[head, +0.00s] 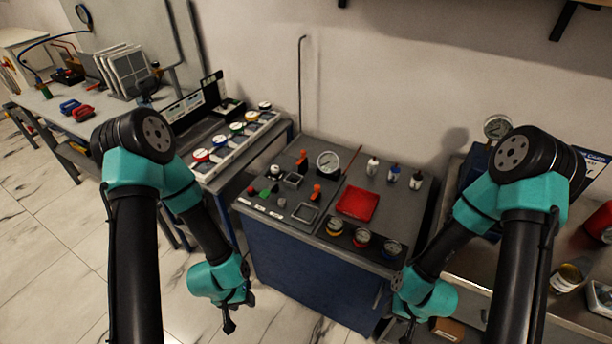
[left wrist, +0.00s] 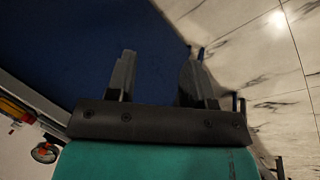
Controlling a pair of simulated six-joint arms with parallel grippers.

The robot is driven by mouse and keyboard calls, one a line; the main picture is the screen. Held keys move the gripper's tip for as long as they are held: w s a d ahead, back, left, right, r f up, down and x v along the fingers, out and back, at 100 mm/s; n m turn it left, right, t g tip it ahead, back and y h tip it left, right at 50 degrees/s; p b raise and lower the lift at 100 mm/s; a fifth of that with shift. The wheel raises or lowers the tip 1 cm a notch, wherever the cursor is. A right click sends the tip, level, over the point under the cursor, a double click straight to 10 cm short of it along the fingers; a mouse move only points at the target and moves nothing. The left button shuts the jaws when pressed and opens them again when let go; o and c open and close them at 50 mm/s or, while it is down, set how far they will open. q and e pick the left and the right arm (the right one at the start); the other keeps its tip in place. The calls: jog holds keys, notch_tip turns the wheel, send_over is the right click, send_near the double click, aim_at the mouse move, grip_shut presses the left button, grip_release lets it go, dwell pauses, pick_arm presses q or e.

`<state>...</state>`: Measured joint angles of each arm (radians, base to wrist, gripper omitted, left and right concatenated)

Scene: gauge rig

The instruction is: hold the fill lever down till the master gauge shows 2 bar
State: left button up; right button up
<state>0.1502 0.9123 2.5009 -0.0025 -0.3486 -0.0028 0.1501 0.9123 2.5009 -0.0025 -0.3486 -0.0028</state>
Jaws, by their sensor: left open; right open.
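The large white dial (head: 328,161) on the workbench top appears to be the master gauge; its reading is too small to tell. Two orange-handled levers stand near it, one behind-left (head: 302,160) and one in front (head: 315,193). I cannot tell which is the fill lever. My left gripper (head: 229,318) hangs low in front of the bench, well away from both levers. In the left wrist view it is open and empty (left wrist: 158,78), with the blue bench side beyond. My right gripper (head: 407,333) hangs low near the bench's front right, open, apart from the levers.
A red tray (head: 357,203) and several small bottles (head: 394,174) stand on the bench's right half. Three small gauges (head: 362,237) line the front edge. A side table (head: 213,172) with coloured-rim gauges is at the left. A metal table (head: 500,255) with jars is at the right.

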pick_arm(q)
jog(key=shift+c, duration=0.2)
dwell(0.6)
jog(key=shift+w, duration=0.35)
jog(key=shift+c, duration=1.4)
jog(key=shift+n, duration=0.9)
jog(key=w, duration=0.5)
jog(key=w+d+r, duration=0.1)
jog(key=w, duration=0.2)
jog(key=shift+d+r, duration=0.1)
grip_shut()
jog(key=w+r+n+y, duration=0.3)
jog(key=w+r+n, duration=0.6)
jog(key=w+r, duration=1.6)
jog(key=shift+w+a+r+n+g+y, duration=0.2)
jog(key=shift+w+n+g+y, duration=0.2)
jog(key=shift+w, duration=0.25)
